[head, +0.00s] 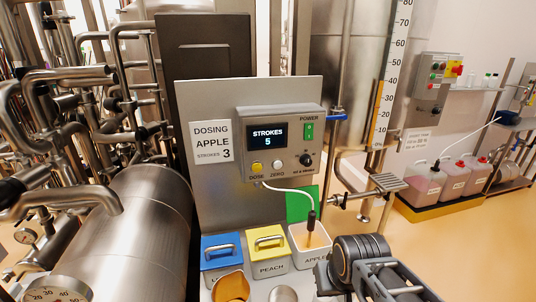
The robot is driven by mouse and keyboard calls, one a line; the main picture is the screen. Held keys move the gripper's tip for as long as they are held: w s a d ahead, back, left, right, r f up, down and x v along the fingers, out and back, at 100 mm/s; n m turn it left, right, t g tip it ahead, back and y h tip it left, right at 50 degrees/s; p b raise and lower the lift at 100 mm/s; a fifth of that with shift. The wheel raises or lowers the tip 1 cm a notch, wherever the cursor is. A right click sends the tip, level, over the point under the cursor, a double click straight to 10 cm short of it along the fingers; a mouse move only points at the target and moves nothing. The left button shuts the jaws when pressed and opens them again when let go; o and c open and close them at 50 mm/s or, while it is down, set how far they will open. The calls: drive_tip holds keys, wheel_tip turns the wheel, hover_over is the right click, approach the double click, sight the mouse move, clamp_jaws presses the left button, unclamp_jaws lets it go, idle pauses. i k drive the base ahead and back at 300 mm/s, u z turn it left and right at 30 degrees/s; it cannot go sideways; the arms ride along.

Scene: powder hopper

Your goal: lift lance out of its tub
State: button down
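The lance (312,221) has a black upper part and a white hose that runs back to the dosing unit. It stands upright in the white tub labelled APPLE (310,259), and its lower end is inside the tub. A brownish orange patch shows around it in the tub. A green panel, seemingly the tub's lid (302,203), stands raised behind it. My arm shows at the lower right, just right of the APPLE tub and apart from the lance. I cannot make out my gripper's fingers in the head view.
The dosing unit (280,143) reads STROKES 5; a sign (211,142) reads DOSING APPLE STROKES 3. Left of the APPLE tub are a yellow-lidded PEACH tub (271,264) and a blue-lidded tub (222,270). An orange container (231,287) is in front. Steel pipes crowd the left.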

sight(313, 214)
drive_tip(key=k, duration=0.5)
drive_tip(key=z, duration=1.45)
drive_tip(key=i, duration=0.6)
drive_tip(key=u, duration=3.1)
